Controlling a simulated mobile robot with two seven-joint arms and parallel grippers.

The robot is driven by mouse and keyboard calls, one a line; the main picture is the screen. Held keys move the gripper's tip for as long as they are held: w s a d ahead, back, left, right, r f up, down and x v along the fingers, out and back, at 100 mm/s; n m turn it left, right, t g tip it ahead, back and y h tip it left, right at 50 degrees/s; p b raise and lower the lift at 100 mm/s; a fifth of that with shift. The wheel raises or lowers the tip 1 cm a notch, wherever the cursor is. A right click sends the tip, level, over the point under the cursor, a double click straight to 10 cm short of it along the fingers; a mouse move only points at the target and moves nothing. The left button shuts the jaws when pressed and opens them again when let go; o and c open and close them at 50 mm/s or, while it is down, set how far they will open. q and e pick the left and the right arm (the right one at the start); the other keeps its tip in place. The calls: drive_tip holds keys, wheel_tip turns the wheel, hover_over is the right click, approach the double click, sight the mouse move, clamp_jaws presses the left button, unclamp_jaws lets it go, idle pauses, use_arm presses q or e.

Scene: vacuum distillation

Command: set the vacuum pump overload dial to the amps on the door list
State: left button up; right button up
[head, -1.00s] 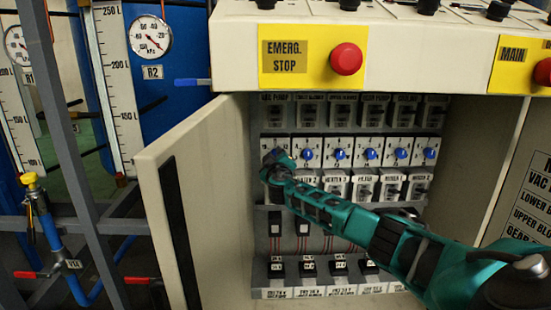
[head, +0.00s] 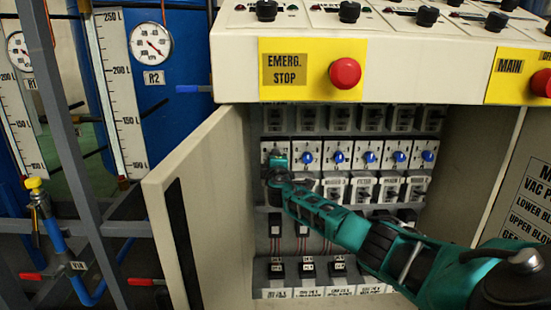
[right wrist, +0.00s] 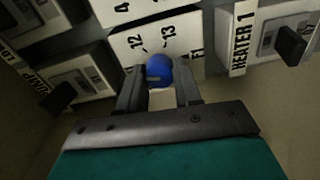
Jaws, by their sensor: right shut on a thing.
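The overload dials sit in a row in the open cabinet, each a blue knob on a white numbered plate. My right gripper (head: 278,162) reaches in from the right to the leftmost plate (head: 274,147), covering its knob in the head view. In the right wrist view my right gripper (right wrist: 159,82) is shut on the blue dial (right wrist: 159,68), one finger on each side. The numbers 12 and 13 show beside the dial; its exact setting cannot be read. The door list (head: 524,198) is at the right edge, cut off, with no amps readable. My left gripper is out of view.
The open cabinet door (head: 187,200) stands left of my right arm. A red emergency stop button (head: 345,73) is on the overhanging console above. White units crowd close below the dials, including one labelled HEATER 1 (right wrist: 243,38) in the right wrist view.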

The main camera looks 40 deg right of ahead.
use_arm(q)
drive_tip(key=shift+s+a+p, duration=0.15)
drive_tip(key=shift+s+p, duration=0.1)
drive_tip(key=shift+p, duration=0.2)
use_arm(e)
drive_tip(key=shift+n, duration=1.2)
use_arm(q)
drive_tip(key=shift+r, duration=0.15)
use_arm(e)
drive_tip(key=o, duration=1)
drive_tip(key=shift+o, duration=0.2)
drive_tip(key=shift+n, duration=0.3)
